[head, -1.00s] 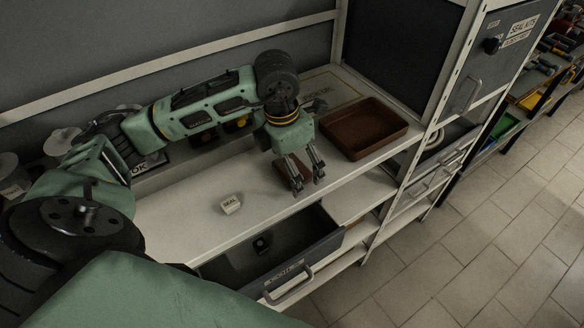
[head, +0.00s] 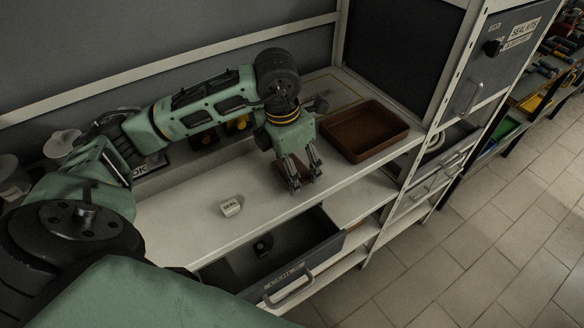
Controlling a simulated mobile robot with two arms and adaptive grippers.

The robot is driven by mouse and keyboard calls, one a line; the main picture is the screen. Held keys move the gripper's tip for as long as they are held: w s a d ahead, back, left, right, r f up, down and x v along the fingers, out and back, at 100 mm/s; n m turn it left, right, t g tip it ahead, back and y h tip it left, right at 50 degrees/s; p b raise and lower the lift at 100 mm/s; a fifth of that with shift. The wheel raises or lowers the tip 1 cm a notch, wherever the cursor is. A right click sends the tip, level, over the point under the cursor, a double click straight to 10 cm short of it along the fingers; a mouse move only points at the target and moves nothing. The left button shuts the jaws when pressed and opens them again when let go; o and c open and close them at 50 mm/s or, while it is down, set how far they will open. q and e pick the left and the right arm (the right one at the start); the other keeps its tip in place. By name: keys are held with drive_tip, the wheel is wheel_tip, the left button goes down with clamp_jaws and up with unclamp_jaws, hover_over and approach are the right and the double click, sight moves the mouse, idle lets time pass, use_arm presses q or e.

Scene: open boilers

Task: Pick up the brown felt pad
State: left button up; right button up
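The brown felt pad (head: 302,172) lies flat on the pale shelf. It is partly hidden by my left gripper, and brown shows between and beside its fingers. My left gripper (head: 305,184) points down over the pad with its two fingers spread apart. The fingertips are close to the shelf at the pad. Whether they touch the pad is hard to tell. My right gripper is not in view.
A brown tray (head: 364,131) stands right of my gripper. Below, a drawer (head: 300,262) stands open. A cabinet post (head: 437,110) rises at the right.

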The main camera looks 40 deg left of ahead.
use_arm(q)
drive_tip(key=shift+r, duration=0.45)
wheel_tip(320, 180, up, 3)
drive_tip(key=shift+f+b, duration=0.2)
drive_tip(key=shift+b, duration=0.6)
drive_tip(key=d+r, duration=0.3)
drive_tip(key=d, duration=0.2)
drive_tip(key=s+d+r+b, duration=0.1)
drive_tip(key=d+r, duration=0.3)
drive_tip(key=d, duration=0.2)
drive_tip(key=shift+s+d, duration=0.3)
drive_tip(key=o, duration=0.6)
drive_tip(key=shift+c, duration=0.2)
drive_tip(key=c, duration=0.4)
drive_tip(key=shift+f, duration=0.15)
